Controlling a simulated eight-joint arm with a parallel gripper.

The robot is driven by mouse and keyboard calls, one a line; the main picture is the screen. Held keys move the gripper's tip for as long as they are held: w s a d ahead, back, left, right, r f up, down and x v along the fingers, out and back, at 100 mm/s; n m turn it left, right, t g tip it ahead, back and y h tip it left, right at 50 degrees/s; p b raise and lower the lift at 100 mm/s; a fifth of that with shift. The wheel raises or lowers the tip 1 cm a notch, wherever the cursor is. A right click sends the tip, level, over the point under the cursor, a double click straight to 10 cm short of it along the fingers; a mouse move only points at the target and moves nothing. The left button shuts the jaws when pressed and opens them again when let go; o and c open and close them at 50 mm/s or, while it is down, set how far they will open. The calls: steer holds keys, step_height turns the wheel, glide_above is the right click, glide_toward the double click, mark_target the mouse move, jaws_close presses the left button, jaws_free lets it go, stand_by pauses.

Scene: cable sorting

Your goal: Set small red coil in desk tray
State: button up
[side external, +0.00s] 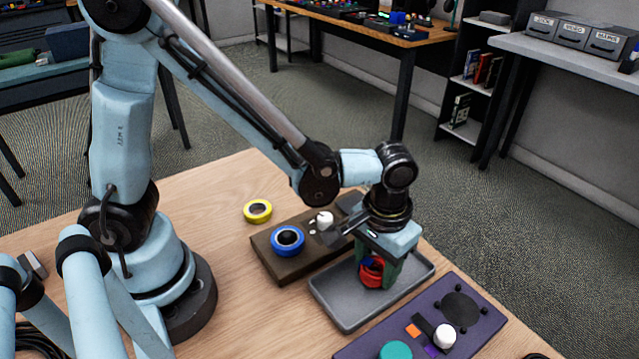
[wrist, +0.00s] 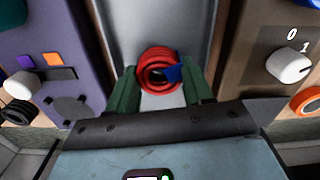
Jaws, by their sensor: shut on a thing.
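The small red coil (side external: 371,274) has a blue tie and is between the green fingers of my gripper (side external: 378,268). In the wrist view the red coil (wrist: 155,58) sits between the two fingertips (wrist: 162,82), and my gripper is shut on it. The grey desk tray (side external: 343,318) is directly below; its floor also shows in the wrist view (wrist: 160,22). The coil is low inside the tray's outline. I cannot tell whether it touches the tray floor. The fingers hide part of the coil in the side view.
A brown board (side external: 275,262) with a white knob (side external: 324,219) and a blue coil (side external: 288,240) adjoins the tray on the left. A yellow coil (side external: 257,211) lies behind it. A purple panel (side external: 470,300) with a white knob (side external: 445,335) stands to the right.

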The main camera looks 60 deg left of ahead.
mark_target(376, 266)
steer(key=shift+f, duration=0.45)
steer(key=shift+f, duration=0.15)
steer(key=o, duration=1)
steer(key=shift+c, duration=0.2)
step_height(376, 266, up, 12)
steer(key=s+a+r+m+t, duration=0.1)
steer(key=a+t, duration=0.6)
steer(key=a, duration=0.8)
steer(key=shift+s+r, duration=0.15)
steer(key=shift+s, duration=0.2)
